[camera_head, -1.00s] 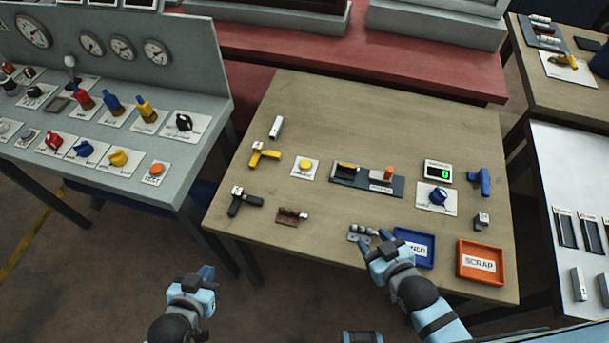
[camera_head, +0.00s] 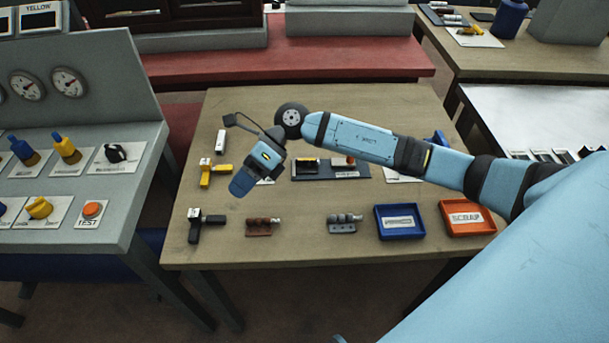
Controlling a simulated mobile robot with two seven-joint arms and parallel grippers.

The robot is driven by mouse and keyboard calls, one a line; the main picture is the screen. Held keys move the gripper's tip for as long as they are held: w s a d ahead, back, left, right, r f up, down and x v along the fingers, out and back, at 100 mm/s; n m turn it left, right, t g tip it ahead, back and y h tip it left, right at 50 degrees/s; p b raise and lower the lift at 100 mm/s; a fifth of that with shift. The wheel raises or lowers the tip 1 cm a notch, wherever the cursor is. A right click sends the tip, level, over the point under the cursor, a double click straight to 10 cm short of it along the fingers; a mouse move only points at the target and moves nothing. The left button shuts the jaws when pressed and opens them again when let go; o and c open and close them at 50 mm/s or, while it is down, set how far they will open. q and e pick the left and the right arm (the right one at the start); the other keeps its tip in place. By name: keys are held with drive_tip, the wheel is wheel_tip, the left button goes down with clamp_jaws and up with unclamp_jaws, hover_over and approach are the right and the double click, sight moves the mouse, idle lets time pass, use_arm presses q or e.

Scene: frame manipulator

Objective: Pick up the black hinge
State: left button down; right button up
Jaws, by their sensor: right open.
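A black angled part with a light metal end (camera_head: 205,223), the only black hinge-like piece I see, lies at the front left of the wooden table (camera_head: 300,258). My right gripper (camera_head: 242,186) hangs over the left part of the table, fingers pointing down and left. It is open and apart from the black part, which lies below and to the left of it in the picture. My left gripper is not in view.
A brown hinge-like piece (camera_head: 260,228) and a grey one (camera_head: 343,224) lie right of the black part. A yellow angled part (camera_head: 214,174) lies behind it. A blue tray (camera_head: 399,234) and orange scrap tray (camera_head: 468,230) stand at the right.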

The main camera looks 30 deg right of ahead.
drive_tip(key=w+d+f+n+h+b, duration=0.2)
drive_tip(key=w+d+h, duration=0.35)
drive_tip(key=d, duration=0.45)
drive_tip(key=t+h+b, duration=0.2)
drive_tip(key=h, duration=0.4)
hover_over(304, 159)
drive_tip(key=f, duration=0.5)
drive_tip(key=shift+s+d, duration=0.1)
drive_tip(key=shift+s, duration=0.15)
drive_tip(key=f, duration=0.5)
drive_tip(key=shift+w+f+b, duration=0.2)
drive_tip(key=shift+f+b, duration=0.1)
drive_tip(key=shift+f, duration=0.05)
clamp_jaws()
